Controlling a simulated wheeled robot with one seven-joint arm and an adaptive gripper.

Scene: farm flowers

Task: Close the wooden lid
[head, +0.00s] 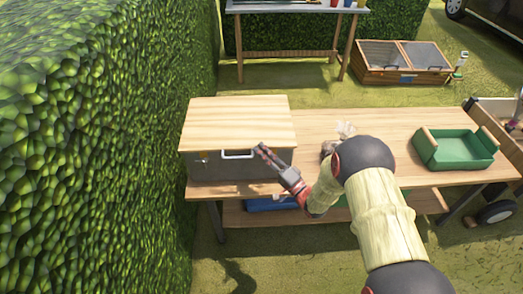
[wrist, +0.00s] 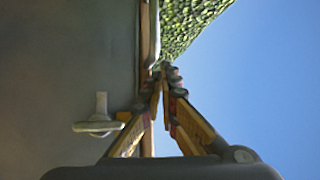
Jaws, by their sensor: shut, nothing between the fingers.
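The wooden lid (head: 237,122) is a pale plank panel lying on top of a grey box (head: 225,172) on the left of the table. It looks flat or almost flat; I cannot tell whether a small gap remains. A white handle (head: 238,154) sits at its front edge. My gripper (head: 261,150) is shut and empty at the front right of the box, close to the lid's front edge. In the wrist view the closed fingertips (wrist: 165,72) are beside the lid's edge (wrist: 145,35); contact is unclear. A pale latch (wrist: 98,124) shows on the box front.
A green tray (head: 457,150) stands on the right of the wooden table (head: 310,122). A small pale object (head: 345,129) is partly behind my arm. A tall hedge (head: 100,150) closes off the left side. A blue bin (head: 270,204) is below the tabletop.

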